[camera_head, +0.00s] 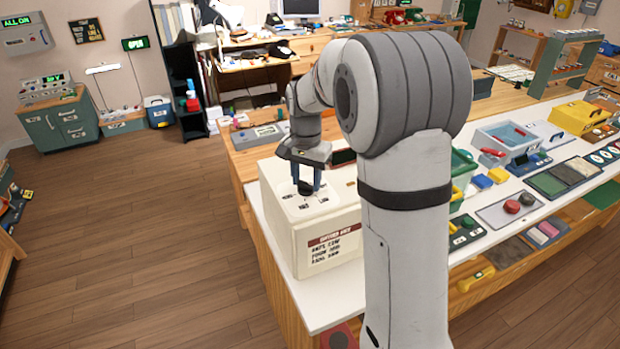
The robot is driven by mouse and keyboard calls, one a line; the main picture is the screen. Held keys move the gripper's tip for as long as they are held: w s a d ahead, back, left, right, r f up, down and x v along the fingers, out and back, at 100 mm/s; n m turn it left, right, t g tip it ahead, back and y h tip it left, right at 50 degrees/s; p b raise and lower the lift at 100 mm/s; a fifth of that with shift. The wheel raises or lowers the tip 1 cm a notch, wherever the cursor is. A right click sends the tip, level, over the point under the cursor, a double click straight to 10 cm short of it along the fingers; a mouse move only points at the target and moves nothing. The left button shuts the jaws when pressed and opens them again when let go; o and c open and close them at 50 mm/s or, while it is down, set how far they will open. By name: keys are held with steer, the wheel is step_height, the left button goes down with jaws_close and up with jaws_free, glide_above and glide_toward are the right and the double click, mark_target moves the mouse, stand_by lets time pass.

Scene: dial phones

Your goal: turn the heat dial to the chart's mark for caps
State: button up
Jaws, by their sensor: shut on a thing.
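The heat dial (306,188) is a small dark knob on top of a cream box (280,235) at the bench's left end. Several small dark labels surround it, too small to read. A chart (336,246) with a dark red heading is on the box's front face; its lines of text are too small to make out surely. My gripper (306,184) points down over the box with its blue fingers on either side of the dial, shut on it. The dial's pointer direction cannot be made out.
My arm hides part of the bench right of the box. A green crate (462,163), a blue-grey bin (505,136) and a yellow case (580,117) stand farther right on the white bench top (340,305). The wooden floor (130,230) at left is clear.

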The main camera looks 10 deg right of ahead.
mark_target(306, 183)
steer(key=shift+m, duration=0.9)
steer(key=shift+r, duration=0.1)
steer(key=o, duration=1)
step_height(306, 183, up, 8)
steer(key=shift+f+b, duration=0.15)
steer(key=shift+b, duration=0.4)
